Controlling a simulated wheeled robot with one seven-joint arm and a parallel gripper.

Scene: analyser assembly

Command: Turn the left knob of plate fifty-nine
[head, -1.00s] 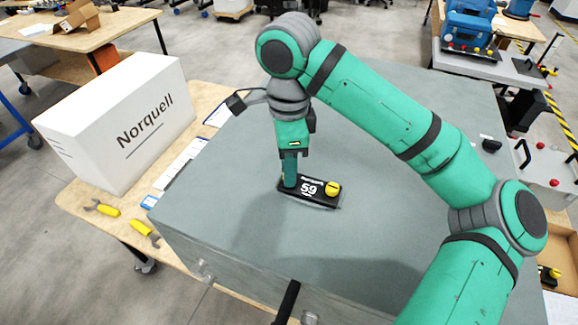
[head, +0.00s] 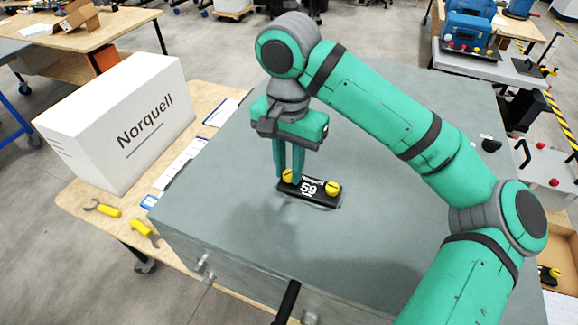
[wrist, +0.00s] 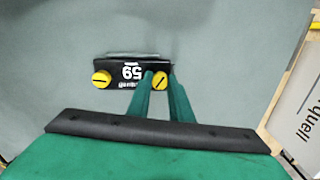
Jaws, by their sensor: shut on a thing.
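Plate fifty-nine (head: 309,192) is a black plate with white "59" lettering on the grey cabinet top. Its left knob (head: 288,176) is yellow and sits at the plate's left end, between the fingers of my gripper (head: 288,178). The right knob (head: 332,189) is yellow and free. In the wrist view the plate (wrist: 132,72) appears upside down. There my gripper (wrist: 161,84) is shut on the left knob (wrist: 160,80), which shows a dark slanted line, and the other knob (wrist: 101,79) is at the left.
The grey cabinet top (head: 400,235) is clear around the plate. A white Norquell box (head: 120,125) stands on the wooden table at left, with yellow-handled tools (head: 105,210) in front. A small black item (head: 491,145) is at the cabinet's right.

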